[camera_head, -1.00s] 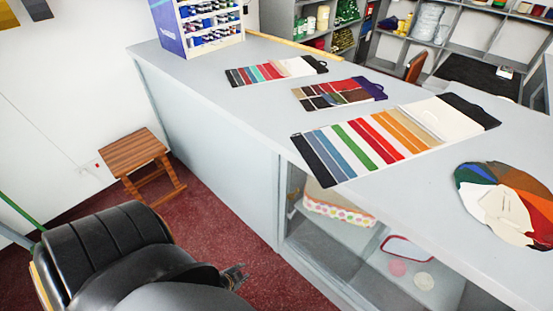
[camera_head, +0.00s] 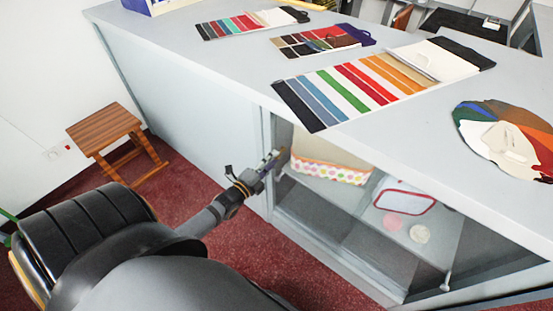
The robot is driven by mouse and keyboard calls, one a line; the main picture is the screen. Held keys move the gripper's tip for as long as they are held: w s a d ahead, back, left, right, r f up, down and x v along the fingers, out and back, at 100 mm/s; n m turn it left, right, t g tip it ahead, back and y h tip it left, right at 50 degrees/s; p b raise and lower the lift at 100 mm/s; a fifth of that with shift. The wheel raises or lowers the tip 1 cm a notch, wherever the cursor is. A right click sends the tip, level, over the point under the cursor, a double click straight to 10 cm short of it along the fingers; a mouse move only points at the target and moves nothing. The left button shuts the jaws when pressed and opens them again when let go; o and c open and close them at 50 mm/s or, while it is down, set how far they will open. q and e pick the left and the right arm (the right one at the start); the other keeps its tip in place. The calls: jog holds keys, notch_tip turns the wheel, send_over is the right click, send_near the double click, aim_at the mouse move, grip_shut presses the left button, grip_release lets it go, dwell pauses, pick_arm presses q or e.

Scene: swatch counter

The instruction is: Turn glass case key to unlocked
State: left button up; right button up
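The glass case (camera_head: 345,228) is the glazed front section of the grey counter, with its contents showing through the panel. My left gripper (camera_head: 274,160) is at the upper left edge of this panel, beside the grey upright. A small brass-coloured piece (camera_head: 284,155) shows right at the fingertips; it may be the key, but its shape and turn are too small to tell. I cannot tell whether the fingers touch it or are closed on it. My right gripper is not in view.
Colour swatch cards (camera_head: 375,85) and a round fabric fan (camera_head: 508,140) lie on the counter top (camera_head: 210,75). Inside the case are a dotted box (camera_head: 330,172) and a red-rimmed tray (camera_head: 405,202). A wooden stool (camera_head: 103,128) stands left on the red floor.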

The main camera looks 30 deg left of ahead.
pick_arm(q)
jog(key=shift+w+d+f+b, duration=0.1)
jog(key=shift+w+b, duration=0.2)
jog(key=shift+w, duration=1.05)
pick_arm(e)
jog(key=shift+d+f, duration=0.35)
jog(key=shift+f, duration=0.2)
pick_arm(q)
grip_shut()
